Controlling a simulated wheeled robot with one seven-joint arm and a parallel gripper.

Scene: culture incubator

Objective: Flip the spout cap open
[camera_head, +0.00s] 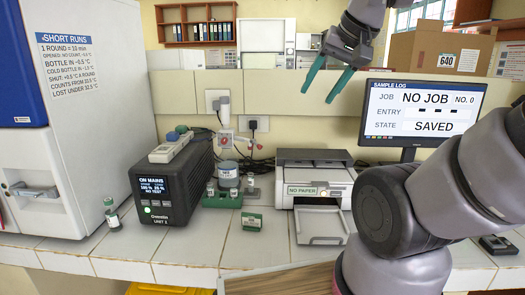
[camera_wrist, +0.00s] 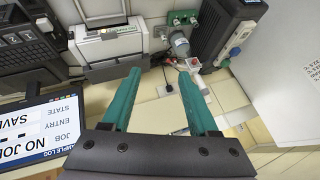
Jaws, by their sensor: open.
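My gripper (camera_head: 316,98) is raised high above the bench, over the printer, with its two green fingers apart and nothing between them. In the wrist view my gripper (camera_wrist: 160,73) also shows empty. I cannot make out a spout cap for certain in either view. A squat round container with a blue-grey top (camera_head: 228,171) stands at the green rack behind the middle of the bench, and it also shows in the wrist view (camera_wrist: 180,43). My gripper is well apart from both.
A dark power unit (camera_head: 178,184) stands left of the green rack (camera_head: 221,201). A small green box (camera_head: 252,220) sits in front of it. The printer (camera_head: 314,184) and monitor (camera_head: 421,112) are to the right. Free tiles (camera_head: 165,250) lie along the front edge.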

